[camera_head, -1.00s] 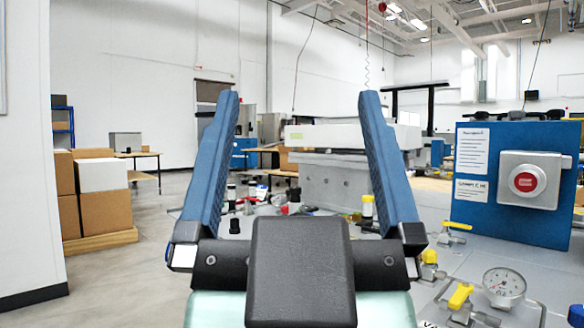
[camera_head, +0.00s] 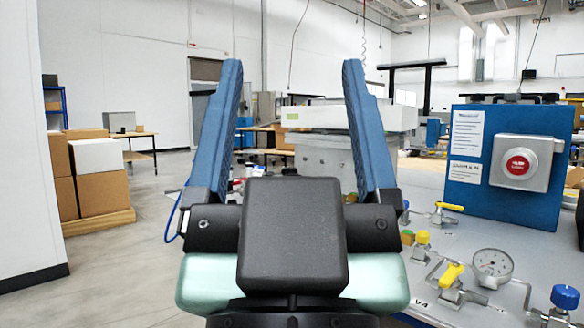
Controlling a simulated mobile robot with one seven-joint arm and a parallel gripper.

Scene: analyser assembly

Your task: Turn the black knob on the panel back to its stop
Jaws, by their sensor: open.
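My gripper (camera_head: 292,68) is in the middle of the head view, with its two blue fingers pointing up and wide apart. Nothing is between the fingers. The grey panel (camera_head: 440,190) with valves and pipes lies to the right of and beyond my gripper. I cannot pick out the black knob for certain. A dark shape (camera_head: 579,215) is cut off at the right edge, and I cannot tell what it is. My gripper body and fingers hide part of the panel's left side.
A blue box (camera_head: 475,205) with a red button (camera_head: 518,166) stands on the panel. Yellow-handled valves (camera_head: 452,275), a round gauge (camera_head: 492,264) and a blue cap (camera_head: 564,297) are at the lower right. Cardboard boxes (camera_head: 98,185) stand at the left; the floor between is clear.

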